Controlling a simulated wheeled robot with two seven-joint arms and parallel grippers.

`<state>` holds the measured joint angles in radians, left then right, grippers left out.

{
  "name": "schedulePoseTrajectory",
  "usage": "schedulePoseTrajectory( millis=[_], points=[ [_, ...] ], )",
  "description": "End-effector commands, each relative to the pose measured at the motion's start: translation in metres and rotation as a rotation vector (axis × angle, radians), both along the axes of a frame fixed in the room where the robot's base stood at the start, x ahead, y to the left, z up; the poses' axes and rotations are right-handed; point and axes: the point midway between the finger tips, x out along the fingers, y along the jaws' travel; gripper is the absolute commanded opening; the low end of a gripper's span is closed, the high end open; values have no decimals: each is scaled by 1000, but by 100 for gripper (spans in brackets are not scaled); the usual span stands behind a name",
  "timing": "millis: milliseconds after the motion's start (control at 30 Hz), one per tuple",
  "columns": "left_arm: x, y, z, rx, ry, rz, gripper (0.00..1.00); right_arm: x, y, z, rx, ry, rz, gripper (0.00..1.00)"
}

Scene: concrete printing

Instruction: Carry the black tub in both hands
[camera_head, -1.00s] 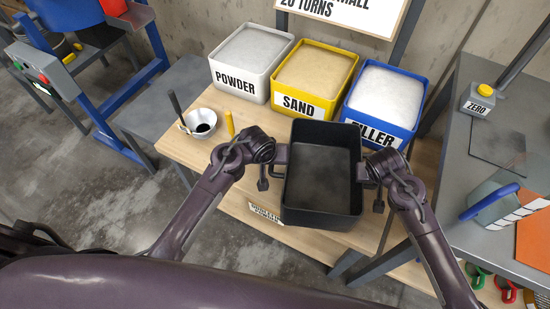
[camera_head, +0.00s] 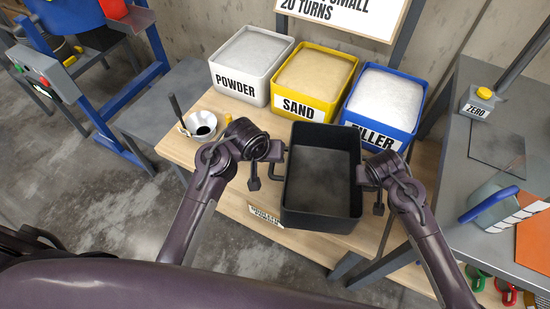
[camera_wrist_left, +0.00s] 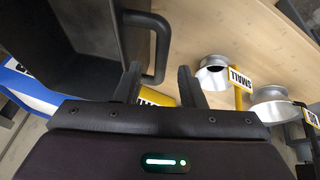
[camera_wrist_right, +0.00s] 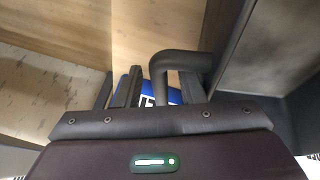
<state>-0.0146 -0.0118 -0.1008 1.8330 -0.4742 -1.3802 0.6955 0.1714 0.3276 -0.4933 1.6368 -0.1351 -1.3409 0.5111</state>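The black tub (camera_head: 322,223) is upright and empty at the front of the wooden table (camera_head: 232,203); whether its base touches the top is hard to tell. My left gripper (camera_head: 263,172) is open beside the tub's left handle (camera_head: 278,163). My right gripper (camera_head: 369,181) is at the tub's right side. In the right wrist view its fingers (camera_wrist_right: 160,90) are apart, with the right handle's bar (camera_wrist_right: 182,62) between them, seemingly not clamped.
Powder (camera_head: 237,87), sand (camera_head: 297,106) and filler (camera_head: 369,133) bins stand behind the tub. A grey bench (camera_head: 474,77) with a ZERO device (camera_head: 478,101) flanks the right.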

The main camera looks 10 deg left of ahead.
Motion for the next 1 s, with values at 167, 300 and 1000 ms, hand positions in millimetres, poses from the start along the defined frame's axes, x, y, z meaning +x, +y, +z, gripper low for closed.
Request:
schedulePoseTrajectory(
  millis=[167, 300, 1000],
  points=[
    [-3, 2, 7, 1, 0, 0, 36, -2, 1, 5, 1, -1, 1, 36],
    [-3, 2, 8, 2, 0, 1, 36, -10, 5, 23, 3, -2, 2, 36],
    [-3, 2, 7, 1, 0, 0, 36, -49, 18, 109, 0, 1, 0, 36]
  ],
)
